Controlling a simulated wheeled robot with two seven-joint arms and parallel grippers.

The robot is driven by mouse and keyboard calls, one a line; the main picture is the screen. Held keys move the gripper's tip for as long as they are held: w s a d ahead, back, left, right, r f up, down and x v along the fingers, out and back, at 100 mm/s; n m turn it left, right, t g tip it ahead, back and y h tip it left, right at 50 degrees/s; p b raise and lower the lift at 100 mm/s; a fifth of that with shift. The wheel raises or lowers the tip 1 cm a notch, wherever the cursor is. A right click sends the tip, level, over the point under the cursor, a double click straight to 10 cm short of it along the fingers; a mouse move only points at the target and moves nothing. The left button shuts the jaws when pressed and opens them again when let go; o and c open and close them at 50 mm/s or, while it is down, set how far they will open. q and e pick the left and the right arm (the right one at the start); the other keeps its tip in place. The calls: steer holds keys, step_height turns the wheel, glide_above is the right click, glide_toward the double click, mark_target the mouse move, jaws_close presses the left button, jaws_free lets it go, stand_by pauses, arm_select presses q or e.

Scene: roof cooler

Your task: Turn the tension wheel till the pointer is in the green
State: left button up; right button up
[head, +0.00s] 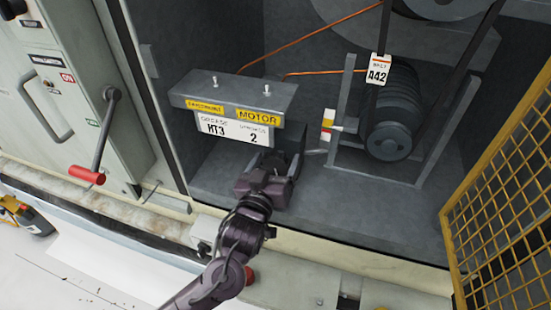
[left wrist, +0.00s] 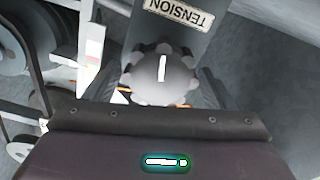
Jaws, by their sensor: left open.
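The tension wheel (left wrist: 162,76) is a grey lobed knob with a white mark, below a plate reading TENSION (left wrist: 180,12), in the left wrist view. My left gripper (head: 277,160) is open, with its fingers on either side of the wheel; I cannot tell whether they touch it. In the head view the gripper hides the wheel. A small coloured scale (head: 327,126), with red, white and yellow showing, stands right of the MOTOR sign. A light pointer (head: 338,128) seems to lie at its middle; I cannot make out the green band. My right gripper is out of view.
A grey bracket with MOTOR and HT3 signs (head: 233,128) stands just behind the gripper. A motor with pulley (head: 392,125) and belt is to the right. A yellow mesh guard (head: 505,200) stands at far right, a red-handled crank (head: 88,174) at left.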

arm_select(q)
steer(key=shift+w, duration=0.2)
steer(key=shift+c, duration=0.3)
steer(key=c, duration=0.9)
